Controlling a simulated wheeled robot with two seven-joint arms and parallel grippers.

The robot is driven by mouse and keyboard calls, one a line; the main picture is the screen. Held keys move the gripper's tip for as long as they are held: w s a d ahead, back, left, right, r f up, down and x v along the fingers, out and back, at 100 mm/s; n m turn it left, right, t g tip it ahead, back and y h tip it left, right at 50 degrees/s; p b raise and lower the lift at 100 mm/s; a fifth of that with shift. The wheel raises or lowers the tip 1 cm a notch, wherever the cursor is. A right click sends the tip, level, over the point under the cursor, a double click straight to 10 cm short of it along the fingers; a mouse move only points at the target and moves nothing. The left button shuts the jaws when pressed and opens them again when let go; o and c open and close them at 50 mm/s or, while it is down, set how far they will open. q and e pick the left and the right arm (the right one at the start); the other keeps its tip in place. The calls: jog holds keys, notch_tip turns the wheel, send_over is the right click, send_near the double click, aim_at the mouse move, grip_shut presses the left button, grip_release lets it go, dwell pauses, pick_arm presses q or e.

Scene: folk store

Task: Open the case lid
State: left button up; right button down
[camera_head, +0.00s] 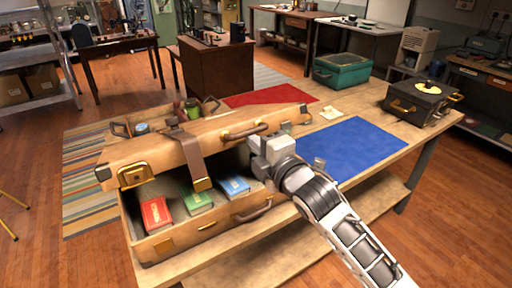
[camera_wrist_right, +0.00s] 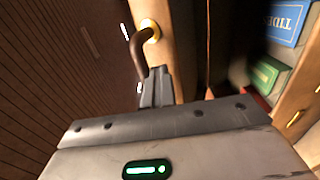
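The tan suitcase (camera_head: 185,245) stands on the wooden table in the head view. Its lid (camera_head: 200,146) is raised part way, with a dark gap along the front. The lid has a brown handle (camera_head: 245,131), a hanging strap and a gold latch (camera_head: 135,175). My right gripper (camera_head: 259,146) is at the right end of this handle. In the wrist view its fingers (camera_wrist_right: 156,88) are close together on the handle (camera_wrist_right: 139,45), beside a gold mount. The fingers hide part of the handle. My left gripper is not in view.
Red (camera_head: 156,214), green (camera_head: 198,201) and blue (camera_head: 234,187) books lie in the case. A blue mat (camera_head: 360,148), a teal case (camera_head: 341,71) and a black record player (camera_head: 415,102) are to the right. A red mat (camera_head: 270,95) lies behind the lid.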

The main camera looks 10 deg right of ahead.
aim_at(251, 130)
jog(key=shift+w+a+r, duration=0.1)
jog(key=shift+w+r, duration=0.05)
jog(key=shift+r, duration=0.5)
jog(key=shift+w+a+r, duration=0.1)
jog(key=shift+w+r, duration=0.2)
jog(key=shift+r, duration=0.25)
jog(key=shift+w+a+r, duration=0.1)
jog(key=shift+w+r, duration=0.15)
jog(key=shift+r, duration=0.3)
jog(key=shift+r, duration=0.15)
jog(key=shift+w+a+r, duration=0.2)
jog(key=shift+w+r, duration=0.4)
jog(key=shift+r, duration=0.35)
